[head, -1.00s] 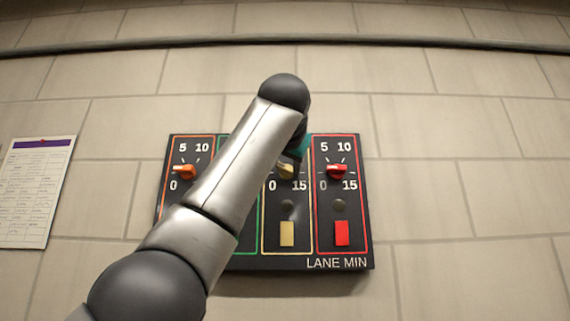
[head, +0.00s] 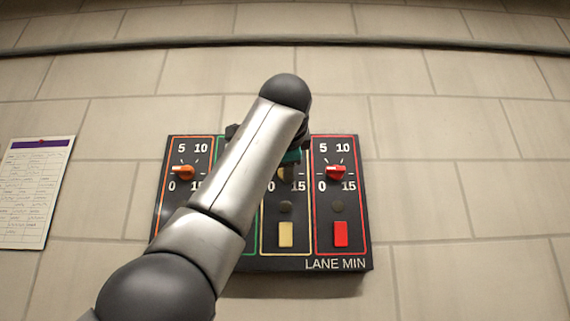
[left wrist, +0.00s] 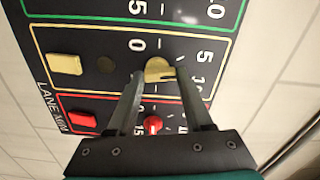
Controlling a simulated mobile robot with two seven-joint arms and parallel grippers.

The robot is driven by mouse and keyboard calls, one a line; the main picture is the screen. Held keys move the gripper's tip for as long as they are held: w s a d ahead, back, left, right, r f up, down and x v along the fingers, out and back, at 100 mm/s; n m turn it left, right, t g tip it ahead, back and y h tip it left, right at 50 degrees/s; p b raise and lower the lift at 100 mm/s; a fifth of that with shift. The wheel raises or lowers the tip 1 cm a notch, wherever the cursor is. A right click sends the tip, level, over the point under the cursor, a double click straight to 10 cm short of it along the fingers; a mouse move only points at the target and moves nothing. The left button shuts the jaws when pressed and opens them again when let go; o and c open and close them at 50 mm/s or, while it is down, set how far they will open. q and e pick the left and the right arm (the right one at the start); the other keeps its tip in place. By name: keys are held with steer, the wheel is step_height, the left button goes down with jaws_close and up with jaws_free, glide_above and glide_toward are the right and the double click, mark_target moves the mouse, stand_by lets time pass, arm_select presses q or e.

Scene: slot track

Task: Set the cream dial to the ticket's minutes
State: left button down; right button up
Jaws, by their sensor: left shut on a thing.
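The cream dial (left wrist: 158,67) sits in the yellow-framed lane of a black wall panel (head: 320,250). In the left wrist view my left gripper (left wrist: 161,75) has one finger on each side of the cream dial and is shut on it. A dark mark on the dial lies towards the 5 and 10 side; its exact reading is unclear. In the head view my left arm hides most of this dial (head: 285,174). A paper sheet (head: 32,195) with a purple header hangs on the wall at the left; its writing is too small to read. My right gripper is out of view.
A cream square (head: 286,234) and a red square (head: 341,233) sit below. My arm covers the green-framed lane. The tiled wall (head: 460,190) at right is bare.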

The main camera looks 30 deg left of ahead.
arm_select(q)
steer(key=shift+d+f+m, duration=0.1)
steer(key=shift+d+m, duration=0.05)
steer(key=shift+m, duration=3.65)
steer(key=shift+w, duration=0.1)
steer(key=shift+c, duration=1.5)
jaws_free()
steer(key=b+v, duration=0.5)
steer(key=v, duration=1)
steer(key=shift+b, duration=0.4)
